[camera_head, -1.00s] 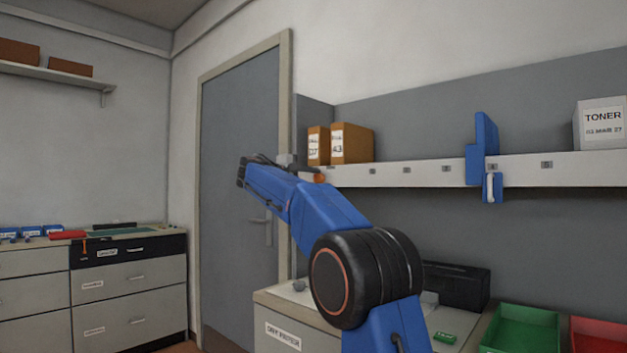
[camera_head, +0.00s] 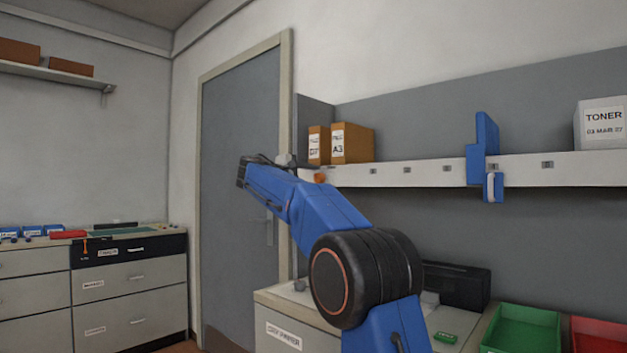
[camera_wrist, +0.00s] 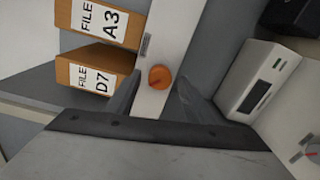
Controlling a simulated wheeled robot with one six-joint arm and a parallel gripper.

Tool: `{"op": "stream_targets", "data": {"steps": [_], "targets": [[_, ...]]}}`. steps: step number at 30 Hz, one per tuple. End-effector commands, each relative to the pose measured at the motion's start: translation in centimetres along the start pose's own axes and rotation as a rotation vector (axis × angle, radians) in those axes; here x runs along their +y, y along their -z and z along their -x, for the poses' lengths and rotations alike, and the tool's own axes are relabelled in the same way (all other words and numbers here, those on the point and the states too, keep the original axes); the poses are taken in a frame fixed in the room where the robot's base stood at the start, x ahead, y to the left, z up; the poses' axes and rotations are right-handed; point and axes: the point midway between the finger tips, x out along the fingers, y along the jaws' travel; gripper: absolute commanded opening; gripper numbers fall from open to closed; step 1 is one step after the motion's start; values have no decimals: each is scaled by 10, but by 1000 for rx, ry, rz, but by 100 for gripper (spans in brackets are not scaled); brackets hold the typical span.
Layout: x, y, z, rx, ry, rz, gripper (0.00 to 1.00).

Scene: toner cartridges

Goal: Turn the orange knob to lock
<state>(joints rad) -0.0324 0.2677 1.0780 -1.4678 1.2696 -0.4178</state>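The orange knob (camera_wrist: 159,77) sits on the white front edge of the shelf, near its left end. My gripper (camera_wrist: 156,88) is open, with one dark finger on each side of the knob in the picture. I see gaps between the fingers and the knob. In the head view the gripper is small and partly hidden by my wrist.
File boxes marked A3 (camera_wrist: 104,22) and D7 (camera_wrist: 90,77) stand on the shelf (camera_head: 430,172) beside the knob. A blue bracket (camera_head: 484,150) and a toner box (camera_head: 601,124) are farther right. Below are a white device (camera_wrist: 257,82), a green bin (camera_head: 520,330) and a red bin (camera_head: 597,335).

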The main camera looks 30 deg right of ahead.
Motion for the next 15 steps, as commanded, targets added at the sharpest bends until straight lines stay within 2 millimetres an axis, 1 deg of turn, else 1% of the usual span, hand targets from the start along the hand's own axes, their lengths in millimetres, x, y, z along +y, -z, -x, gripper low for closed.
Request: {"op": "stream_targets", "data": {"steps": [5,8,11,15], "targets": [[0,0,1,0,0,-1,48],[0,0,8,1,-1,0,48],[0,0,21,1,-1,0,48],[0,0,48,3,-1,-1,48]]}}
